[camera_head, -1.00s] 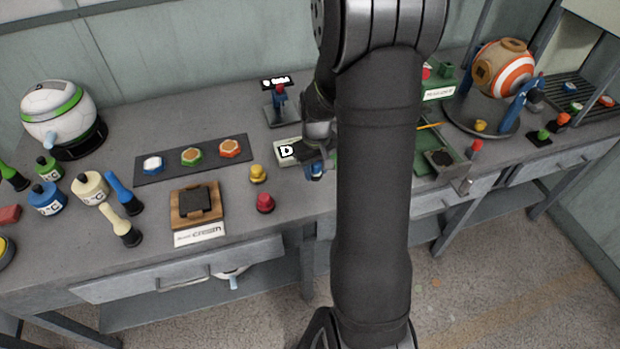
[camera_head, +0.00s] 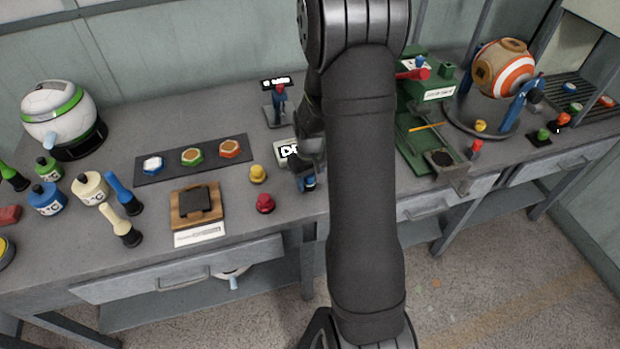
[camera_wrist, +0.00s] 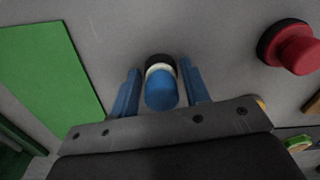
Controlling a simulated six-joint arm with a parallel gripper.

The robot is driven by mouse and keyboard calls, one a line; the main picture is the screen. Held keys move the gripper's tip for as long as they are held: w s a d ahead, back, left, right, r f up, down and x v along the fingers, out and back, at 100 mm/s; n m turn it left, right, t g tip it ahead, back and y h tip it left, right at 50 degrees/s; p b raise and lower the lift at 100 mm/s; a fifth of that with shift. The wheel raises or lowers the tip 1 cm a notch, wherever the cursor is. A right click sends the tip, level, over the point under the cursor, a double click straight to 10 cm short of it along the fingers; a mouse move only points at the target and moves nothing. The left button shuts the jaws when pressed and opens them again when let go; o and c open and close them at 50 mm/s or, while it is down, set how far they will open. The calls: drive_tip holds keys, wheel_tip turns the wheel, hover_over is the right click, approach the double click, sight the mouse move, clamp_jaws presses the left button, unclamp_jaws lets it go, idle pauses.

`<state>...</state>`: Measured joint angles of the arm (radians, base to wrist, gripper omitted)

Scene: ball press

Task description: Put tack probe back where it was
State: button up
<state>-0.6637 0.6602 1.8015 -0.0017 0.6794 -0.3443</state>
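A small blue-topped probe with a white ring and black lower end (camera_wrist: 160,88) is in the middle of the wrist view; I take it to be the tack probe. My gripper (camera_wrist: 161,80) has one blue finger on each side of it. Narrow gaps show between the fingers and the probe, so the gripper looks open around it. In the head view my gripper (camera_head: 307,182) is low over the bench near its front edge, and the arm hides much of this spot.
A red knob (camera_head: 265,203) and yellow knob (camera_head: 258,174) stand left of my gripper; the red one also shows in the wrist view (camera_wrist: 298,48). A green panel (camera_wrist: 45,75) lies left in the wrist view. A green press (camera_head: 425,130) is at right.

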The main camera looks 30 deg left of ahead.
drive_tip(key=shift+o, duration=0.8)
wheel_tip(320, 180, up, 12)
drive_tip(key=shift+r, duration=0.2)
drive_tip(key=shift+f, duration=0.1)
wheel_tip(320, 180, down, 12)
drive_tip(key=shift+r, duration=1.2)
